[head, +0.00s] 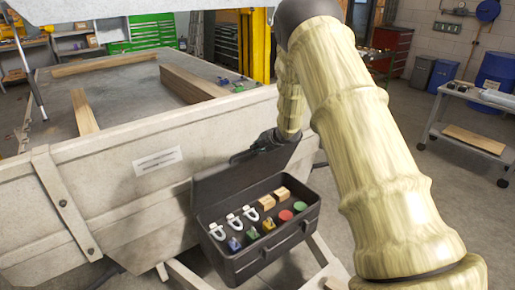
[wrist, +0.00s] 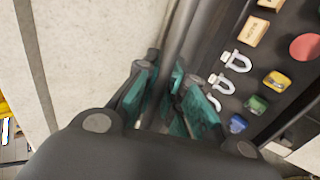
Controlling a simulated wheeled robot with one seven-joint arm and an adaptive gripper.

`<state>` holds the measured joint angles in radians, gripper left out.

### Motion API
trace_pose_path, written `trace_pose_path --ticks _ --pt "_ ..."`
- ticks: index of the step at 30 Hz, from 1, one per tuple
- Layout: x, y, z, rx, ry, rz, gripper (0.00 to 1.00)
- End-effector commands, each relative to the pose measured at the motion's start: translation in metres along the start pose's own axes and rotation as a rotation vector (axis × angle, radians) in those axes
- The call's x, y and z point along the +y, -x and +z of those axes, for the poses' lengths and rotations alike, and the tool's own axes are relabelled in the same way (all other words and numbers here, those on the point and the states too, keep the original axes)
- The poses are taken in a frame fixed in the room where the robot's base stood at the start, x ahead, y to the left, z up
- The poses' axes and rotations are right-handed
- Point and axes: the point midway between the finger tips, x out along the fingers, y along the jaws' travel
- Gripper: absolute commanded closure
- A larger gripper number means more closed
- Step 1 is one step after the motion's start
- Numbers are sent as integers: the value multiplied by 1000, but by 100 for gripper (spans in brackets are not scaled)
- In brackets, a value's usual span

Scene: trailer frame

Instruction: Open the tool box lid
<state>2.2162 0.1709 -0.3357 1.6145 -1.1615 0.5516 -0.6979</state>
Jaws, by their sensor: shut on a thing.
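The black tool box (head: 262,262) stands beside the trailer's side wall with its lid (head: 222,180) raised, so its contents show. The lid leans up at the back of the box, near the wall. My gripper (head: 268,143) is at the lid's upper edge, toward its right end. In the wrist view, the teal fingers (wrist: 170,98) close on either side of the dark lid edge (wrist: 188,35). Part of the lid is hidden behind my gripper.
The box holds white shackles (head: 232,221), wooden blocks (head: 274,198), and small coloured pieces. The pale trailer wall (head: 110,205) is close behind the lid. Timber beams (head: 192,85) lie on the trailer bed. A cart (head: 470,125) stands at the right, with open floor before it.

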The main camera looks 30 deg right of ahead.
Motion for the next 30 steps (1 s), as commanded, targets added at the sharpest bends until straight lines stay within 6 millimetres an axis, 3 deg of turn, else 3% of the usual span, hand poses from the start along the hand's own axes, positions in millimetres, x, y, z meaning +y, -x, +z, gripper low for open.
trace_pose_path --ticks 1,3,6,19,30 --pt "1 0 1 -1 0 1 100" --pt "1 0 1 -1 0 1 80" --pt "1 0 0 -1 0 1 66" --pt "1 8 0 0 0 0 66" --pt "1 65 0 -1 -1 1 66"
